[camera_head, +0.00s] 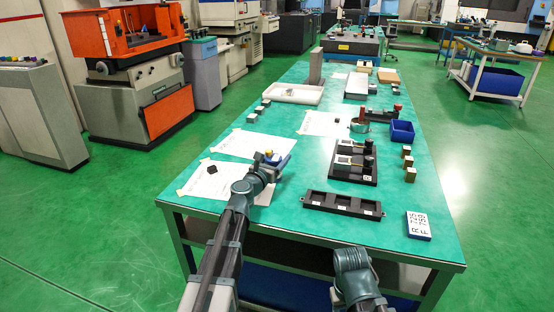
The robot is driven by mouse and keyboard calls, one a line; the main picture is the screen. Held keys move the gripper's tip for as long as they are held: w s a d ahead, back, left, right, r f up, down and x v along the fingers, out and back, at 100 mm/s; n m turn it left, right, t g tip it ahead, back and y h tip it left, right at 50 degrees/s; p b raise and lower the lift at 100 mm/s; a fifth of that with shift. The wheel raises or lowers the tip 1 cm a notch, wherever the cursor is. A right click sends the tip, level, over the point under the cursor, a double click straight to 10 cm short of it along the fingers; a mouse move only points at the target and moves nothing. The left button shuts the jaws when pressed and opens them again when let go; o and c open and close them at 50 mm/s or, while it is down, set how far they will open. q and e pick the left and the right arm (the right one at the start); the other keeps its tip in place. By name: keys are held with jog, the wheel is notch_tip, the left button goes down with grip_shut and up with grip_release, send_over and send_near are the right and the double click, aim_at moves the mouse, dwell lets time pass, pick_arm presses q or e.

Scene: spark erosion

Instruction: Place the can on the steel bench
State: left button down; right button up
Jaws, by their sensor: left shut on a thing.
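My left gripper (274,161) is over the near left part of the green-topped bench (289,222), by the near white sheet. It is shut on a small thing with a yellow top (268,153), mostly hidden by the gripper. I cannot tell for sure that this is the can, or whether it touches the bench. My right arm (354,275) is low at the bench's near edge; its fingers cannot be made out.
A black three-pocket tray (342,205), a black fixture (353,163), a labelled box (418,226) and a blue bin (402,131) stand on the bench. White sheets (235,144) lie at left. A white tray (292,93) is farther back. Bare green surface shows between them.

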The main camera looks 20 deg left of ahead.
pick_arm(q)
grip_release()
jog(key=shift+s+r+p, duration=0.1)
jog(key=shift+r+p, duration=0.05)
jog(key=shift+p, duration=0.15)
jog(key=s, duration=0.4)
jog(key=s+a, duration=0.1)
jog(key=s, duration=0.2)
jog(key=s+a, duration=0.1)
jog(key=s, duration=0.3)
jog(key=shift+s+a, duration=0.1)
jog(key=shift+s, duration=0.2)
